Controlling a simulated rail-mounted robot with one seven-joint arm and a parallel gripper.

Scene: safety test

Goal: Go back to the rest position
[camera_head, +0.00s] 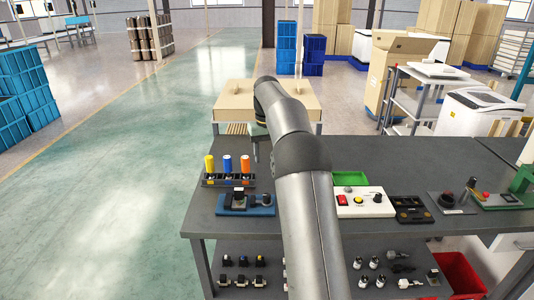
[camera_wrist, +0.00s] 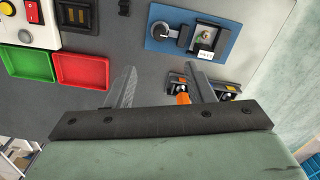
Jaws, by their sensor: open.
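My gripper (camera_wrist: 160,70) is open in the wrist view, with its two grey fingers apart and nothing held between them. It hangs above the grey workbench (camera_wrist: 110,105), near the rack of capped cylinders (camera_wrist: 220,90). An orange cylinder (camera_wrist: 183,98) shows close to the right finger, partly hidden by the gripper; I cannot tell whether they touch. In the head view my arm reaches forward over the bench, and its end is mostly hidden behind the arm. The rack with yellow, blue and orange cylinders (camera_head: 228,165) stands left of my arm.
A blue-based device (camera_head: 246,203) sits in front of the rack. A white control box (camera_head: 363,202), a green tray (camera_head: 350,178) and a black block (camera_head: 410,208) lie right of my arm. The lower shelf holds several small parts. A light wooden table (camera_head: 230,97) stands beyond.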

